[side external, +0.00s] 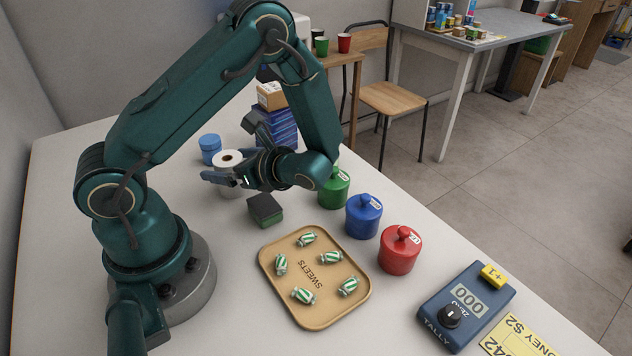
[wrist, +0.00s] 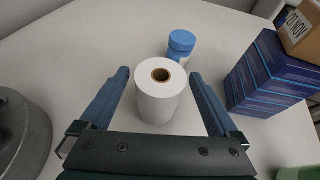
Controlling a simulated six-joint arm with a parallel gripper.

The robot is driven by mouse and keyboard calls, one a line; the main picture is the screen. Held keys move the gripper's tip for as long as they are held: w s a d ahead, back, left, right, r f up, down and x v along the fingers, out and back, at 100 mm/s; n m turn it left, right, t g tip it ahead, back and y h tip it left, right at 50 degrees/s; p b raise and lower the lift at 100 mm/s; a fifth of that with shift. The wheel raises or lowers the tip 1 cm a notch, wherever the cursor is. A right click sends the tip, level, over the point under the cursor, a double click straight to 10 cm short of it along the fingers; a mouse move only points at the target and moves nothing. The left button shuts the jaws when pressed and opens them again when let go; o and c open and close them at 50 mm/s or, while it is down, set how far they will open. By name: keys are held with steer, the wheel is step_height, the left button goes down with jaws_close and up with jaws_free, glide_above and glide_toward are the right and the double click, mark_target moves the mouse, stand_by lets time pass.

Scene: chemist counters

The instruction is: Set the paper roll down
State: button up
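The white paper roll (side external: 228,158) stands upright on the light counter (side external: 60,190), its brown core facing up. My gripper (side external: 222,176) is level around it, and one finger hides part of the roll's side. In the wrist view the roll (wrist: 160,92) is between the two fingertips of my gripper (wrist: 160,74). A narrow strip of counter shows between the roll and each finger, so the fingers look open and apart from it. The roll's bottom appears to rest on the counter.
A blue-capped bottle (wrist: 181,44) stands just behind the roll. A stack of dark blue boxes (wrist: 272,75) with a cardboard box (wrist: 300,30) on top is to the right. A dark green block (side external: 265,209), lidded jars (side external: 363,216) and a sweets tray (side external: 270,262) are nearby.

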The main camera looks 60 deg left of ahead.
stand_by(0.3)
steer(key=v, duration=1.2)
steer(key=shift+r, duration=0.1)
steer(key=shift+s+d+r+n+h, duration=0.1)
steer(key=shift+s+r+n+h, duration=0.35)
steer(key=shift+n+h, duration=0.35)
steer(key=s+d+r+n+t+h, duration=0.3)
steer(key=d+r+n+t+h, duration=0.3)
steer(key=n+t+h, duration=0.3)
steer(key=d+n+h, duration=0.1)
steer(key=n+h, duration=0.1)
steer(key=n, duration=0.1)
steer(key=shift+s+r+n+t, duration=0.2)
steer(key=shift+s+n+t, duration=0.2)
steer(key=shift+d, duration=0.1)
